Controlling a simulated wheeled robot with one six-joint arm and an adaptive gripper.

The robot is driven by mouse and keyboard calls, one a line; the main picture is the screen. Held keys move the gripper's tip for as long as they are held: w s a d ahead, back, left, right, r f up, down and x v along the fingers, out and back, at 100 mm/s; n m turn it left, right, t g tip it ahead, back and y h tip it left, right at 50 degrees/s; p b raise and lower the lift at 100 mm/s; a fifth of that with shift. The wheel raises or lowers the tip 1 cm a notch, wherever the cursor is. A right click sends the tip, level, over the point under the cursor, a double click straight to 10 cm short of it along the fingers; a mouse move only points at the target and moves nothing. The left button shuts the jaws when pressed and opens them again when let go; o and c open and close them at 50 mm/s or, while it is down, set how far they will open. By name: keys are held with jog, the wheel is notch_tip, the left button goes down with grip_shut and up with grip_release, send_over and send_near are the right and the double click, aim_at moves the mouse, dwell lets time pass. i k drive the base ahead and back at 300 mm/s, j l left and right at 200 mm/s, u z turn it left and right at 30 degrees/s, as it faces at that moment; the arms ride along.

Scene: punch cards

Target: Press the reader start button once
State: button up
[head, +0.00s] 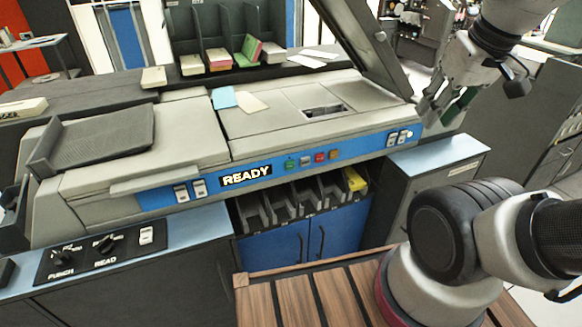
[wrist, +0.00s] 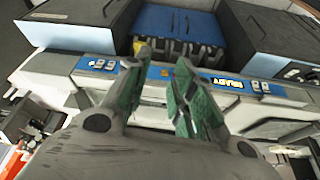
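The card reader (head: 300,115) has a blue front strip with a lit READY sign (head: 246,176). Right of the sign is a row of small buttons: green (head: 290,163), white (head: 306,161), red (head: 320,157) and orange (head: 334,154). Their labels are too small to read, so I cannot tell which is marked start. In the head view my gripper (head: 441,108) hangs at the reader's right end, apart from the buttons. In the wrist view my gripper (wrist: 161,60) has its green-padded fingers spread and nothing between them. The READY sign (wrist: 230,83) shows right of the fingers; the fingers partly hide the button row.
White rocker switches sit at the strip's left (head: 190,189) and right (head: 398,137). A raised dark lid (head: 365,45) stands behind the reader's right end. A lower panel with PUNCH and READ knobs (head: 104,245) is at front left. Loose cards (head: 252,102) lie on top.

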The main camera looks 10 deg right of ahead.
aim_at(290, 166)
jog(key=k+l+z, duration=0.1)
jog(key=z, duration=0.25)
jog(key=k+l+z, duration=0.1)
jog(key=l+z, duration=0.25)
